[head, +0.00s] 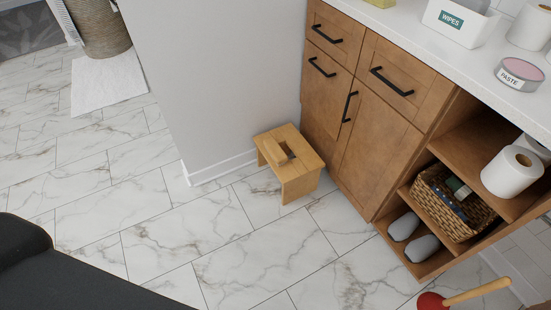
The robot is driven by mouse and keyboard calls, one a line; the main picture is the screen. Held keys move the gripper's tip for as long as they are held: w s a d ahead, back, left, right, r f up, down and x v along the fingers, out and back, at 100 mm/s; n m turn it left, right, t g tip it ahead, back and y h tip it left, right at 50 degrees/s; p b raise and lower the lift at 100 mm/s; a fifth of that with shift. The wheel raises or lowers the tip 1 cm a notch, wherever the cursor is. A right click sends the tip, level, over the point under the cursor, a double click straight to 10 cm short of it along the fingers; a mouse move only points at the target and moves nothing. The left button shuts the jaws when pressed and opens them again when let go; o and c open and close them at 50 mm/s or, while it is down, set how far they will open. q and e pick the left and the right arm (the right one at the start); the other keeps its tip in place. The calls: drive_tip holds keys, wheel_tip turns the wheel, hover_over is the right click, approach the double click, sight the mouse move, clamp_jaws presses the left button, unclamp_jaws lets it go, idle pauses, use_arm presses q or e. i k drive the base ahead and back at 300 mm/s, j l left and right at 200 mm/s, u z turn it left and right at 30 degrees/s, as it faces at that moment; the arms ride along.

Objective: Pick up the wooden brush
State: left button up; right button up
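A small wooden block-like piece, which looks like the wooden brush (274,151), lies on top of a low wooden stool (296,137). A dark patch shows beside it on the stool top; I cannot tell whether it is bristles, shadow or a slot. The stool stands on the floor between the grey wall and the vanity cabinet. Neither of my grippers is in view. A black part of my own body fills the lower left corner.
The wooden vanity (380,130) with black handles stands right of the stool. Its open shelves hold a toilet roll (512,172), a wicker basket (436,207) and grey slippers (422,248). A red plunger (432,301) is at lower right. The marble floor (230,240) before the stool is clear.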

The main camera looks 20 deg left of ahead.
sight(277, 153)
drive_tip(key=i+j+z, duration=0.2)
drive_tip(key=i+j, duration=0.15)
drive_tip(key=i+j+z, duration=0.25)
drive_tip(key=j, duration=0.25)
drive_tip(key=i+j+z, duration=0.2)
drive_tip(key=i+j, duration=0.35)
drive_tip(key=i, duration=0.15)
drive_tip(key=i+j+z, duration=0.1)
drive_tip(key=i, duration=0.25)
drive_tip(key=j, duration=0.1)
